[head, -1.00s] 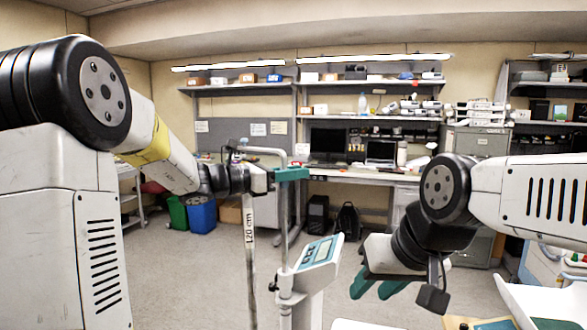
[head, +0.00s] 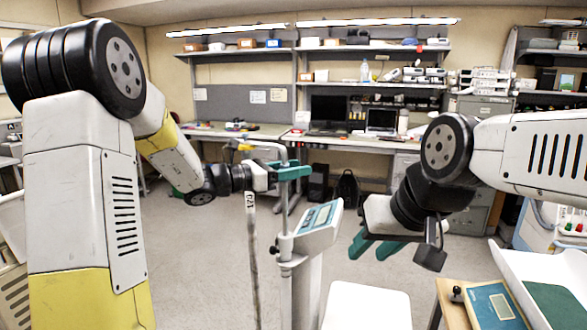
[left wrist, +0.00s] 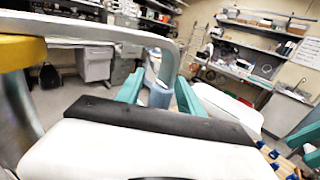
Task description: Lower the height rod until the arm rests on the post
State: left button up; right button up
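The height rod has a grey bent arm (head: 265,147) at its top, ending in a yellow piece (head: 245,147). The slim grey post with a number label (head: 253,262) stands left of the scale column (head: 286,232); its top is hidden behind my left gripper. My left gripper (head: 290,172) is shut on the rod, its green fingers on both sides of a collar (left wrist: 160,95) in the left wrist view. There the yellow piece (left wrist: 20,50) overlaps the post's upper end (left wrist: 18,115); whether they touch, I cannot tell. My right gripper (head: 374,248) is open and empty.
The scale's display (head: 319,217) faces up beside the column. A white chair-like seat (head: 365,307) is at the front middle. A table with a blue book (head: 495,305) and a white tray (head: 540,275) stand at the right. Open floor lies behind the scale.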

pick_arm(q)
jog(key=shift+a, duration=0.1)
jog(key=v, duration=0.7)
jog(key=shift+s+a, duration=0.15)
jog(key=shift+a, duration=0.15)
jog(key=shift+a, duration=0.1)
